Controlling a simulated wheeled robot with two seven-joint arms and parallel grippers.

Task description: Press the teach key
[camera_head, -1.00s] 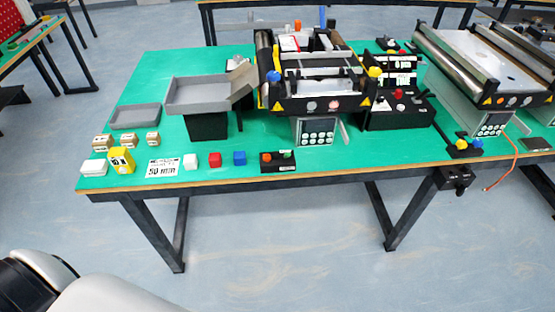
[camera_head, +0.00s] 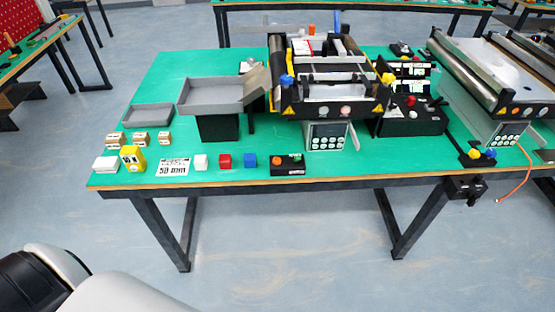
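A keypad panel (camera_head: 327,137) with several round light keys hangs below the front of the middle mini conveyor (camera_head: 330,95). A second keypad panel (camera_head: 507,134) sits under the right conveyor (camera_head: 497,75). The key labels are too small to read, so I cannot tell which key is the teach key. A small black box (camera_head: 288,165) with an orange button and a green button lies at the table's front edge. Neither of my grippers is in view. Only white and black parts of my own body show at the lower left.
The green table (camera_head: 150,85) carries a grey tray (camera_head: 147,114), a grey chute (camera_head: 210,94), small cartons, a yellow block (camera_head: 132,158), a label card (camera_head: 174,167) and white, red and blue cubes. A black control box (camera_head: 412,117) stands right of the middle conveyor. The floor in front is clear.

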